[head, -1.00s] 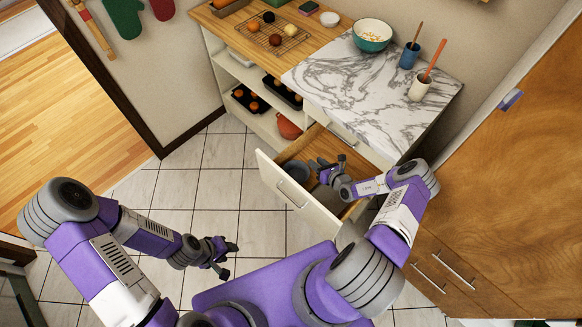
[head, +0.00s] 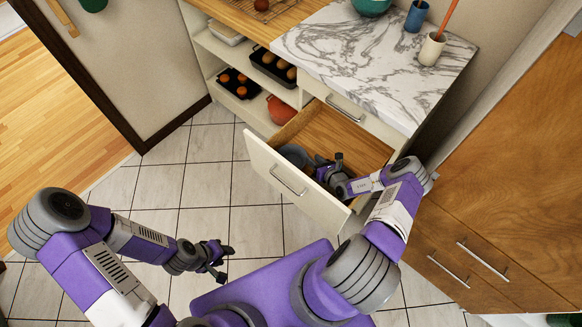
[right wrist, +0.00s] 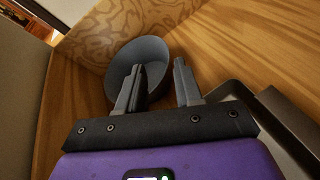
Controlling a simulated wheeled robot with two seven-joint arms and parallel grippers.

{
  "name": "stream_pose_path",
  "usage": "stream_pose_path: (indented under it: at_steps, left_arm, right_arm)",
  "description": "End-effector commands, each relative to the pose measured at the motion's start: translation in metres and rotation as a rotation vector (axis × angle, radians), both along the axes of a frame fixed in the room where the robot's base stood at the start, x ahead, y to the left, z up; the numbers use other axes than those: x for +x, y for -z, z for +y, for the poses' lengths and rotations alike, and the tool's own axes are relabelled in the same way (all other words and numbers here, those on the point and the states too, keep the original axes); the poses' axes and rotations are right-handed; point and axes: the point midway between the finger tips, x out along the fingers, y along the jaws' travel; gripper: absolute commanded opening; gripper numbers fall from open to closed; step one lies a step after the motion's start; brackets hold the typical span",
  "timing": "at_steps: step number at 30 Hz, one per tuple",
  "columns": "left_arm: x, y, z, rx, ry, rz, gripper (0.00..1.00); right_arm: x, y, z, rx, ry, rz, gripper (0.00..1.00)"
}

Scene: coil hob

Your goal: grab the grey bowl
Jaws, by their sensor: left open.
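The grey bowl (head: 295,155) lies in the pulled-out drawer (head: 345,133), near its left end. In the right wrist view the bowl (right wrist: 152,52) sits in a drawer corner, its opening facing me. My right gripper (head: 329,160) is inside the drawer, just right of the bowl. Its jaws (right wrist: 158,75) are apart; the left finger overlaps the bowl's opening and the right finger shows outside its right side. Whether either touches the bowl, I cannot tell. My left gripper (head: 226,263) is open and empty above the floor, outside the drawer.
A grey metal-edged item (right wrist: 285,112) lies in the drawer at the right of the wrist view. The drawer front (head: 290,180) stands between my body and the bowl. The marble counter (head: 375,60) is above. Wooden cabinets (head: 490,190) stand at the right.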

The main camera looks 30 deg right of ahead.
Motion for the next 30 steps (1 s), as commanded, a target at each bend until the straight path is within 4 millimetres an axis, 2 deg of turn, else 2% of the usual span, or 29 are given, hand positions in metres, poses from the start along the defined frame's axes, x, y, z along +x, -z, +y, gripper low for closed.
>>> stream_pose_path:
  at_steps: [1,5,21,29,30]
  left_arm:
    - [0.000,0.007,0.000,0.000,0.000,-0.001,0.43]
    - [0.000,0.011,0.000,0.000,0.001,-0.001,0.43]
    - [0.000,0.044,0.000,0.000,0.000,-0.001,0.43]
    - [0.000,0.044,0.000,0.000,0.000,-0.001,0.43]
    - [0.000,0.044,0.000,0.000,0.000,-0.001,0.43]
  right_arm:
    - [0.000,0.006,0.000,-0.001,0.000,-0.001,0.35]
    - [0.007,0.011,0.001,-0.001,-0.001,-0.001,0.35]
    - [0.066,0.038,0.005,-0.001,-0.001,-0.001,0.35]
    - [0.069,0.037,0.006,0.000,0.000,0.000,0.35]
    - [0.069,0.037,0.005,0.000,0.000,-0.001,0.32]
